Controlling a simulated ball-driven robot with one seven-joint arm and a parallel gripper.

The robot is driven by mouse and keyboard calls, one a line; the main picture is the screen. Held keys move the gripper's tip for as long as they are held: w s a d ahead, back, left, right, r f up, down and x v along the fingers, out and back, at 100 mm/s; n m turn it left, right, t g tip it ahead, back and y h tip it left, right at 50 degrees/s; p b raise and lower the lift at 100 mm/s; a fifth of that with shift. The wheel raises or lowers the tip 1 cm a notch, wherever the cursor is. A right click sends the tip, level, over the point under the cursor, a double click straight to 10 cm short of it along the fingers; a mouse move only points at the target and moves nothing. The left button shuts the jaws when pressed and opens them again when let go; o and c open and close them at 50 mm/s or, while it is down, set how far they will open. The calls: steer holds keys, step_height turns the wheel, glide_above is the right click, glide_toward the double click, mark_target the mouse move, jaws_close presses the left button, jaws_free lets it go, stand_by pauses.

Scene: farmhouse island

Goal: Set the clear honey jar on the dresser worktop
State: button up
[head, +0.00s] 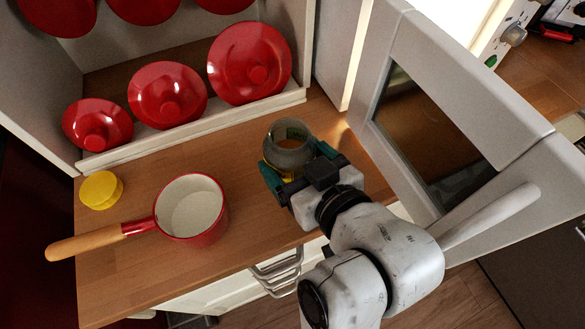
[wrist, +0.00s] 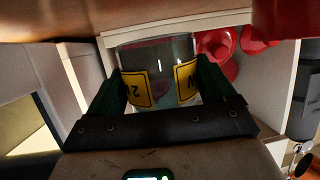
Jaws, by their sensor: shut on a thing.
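The clear honey jar (head: 289,150) is a grey-tinted, open-topped glass jar with yellow on its lower side. My gripper (head: 292,172) is shut on it, with a green finger on each side. In the wrist view the jar (wrist: 155,55) sits between the fingers of my gripper (wrist: 160,85), and yellow patches with dark marks show beside both fingers. The jar is over the right part of the wooden dresser worktop (head: 240,265). I cannot tell whether its base touches the wood, because my gripper hides it.
A red saucepan (head: 191,208) with a wooden handle stands left of the jar, near a yellow lid (head: 101,189). Red lids (head: 250,62) lean on the rack behind. An open appliance door (head: 440,120) stands close on the right. Bare wood lies between saucepan and jar.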

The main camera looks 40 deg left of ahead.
mark_target(293, 171)
steer(key=shift+a+f, duration=0.25)
steer(key=shift+w+a+f, duration=0.1)
steer(key=shift+a+f, duration=0.05)
steer(key=shift+f, duration=1.55)
steer(key=shift+f, duration=0.15)
steer(key=o, duration=1.2)
steer(key=p+v, duration=0.1)
steer(key=v, duration=1.1)
steer(key=shift+p, duration=0.35)
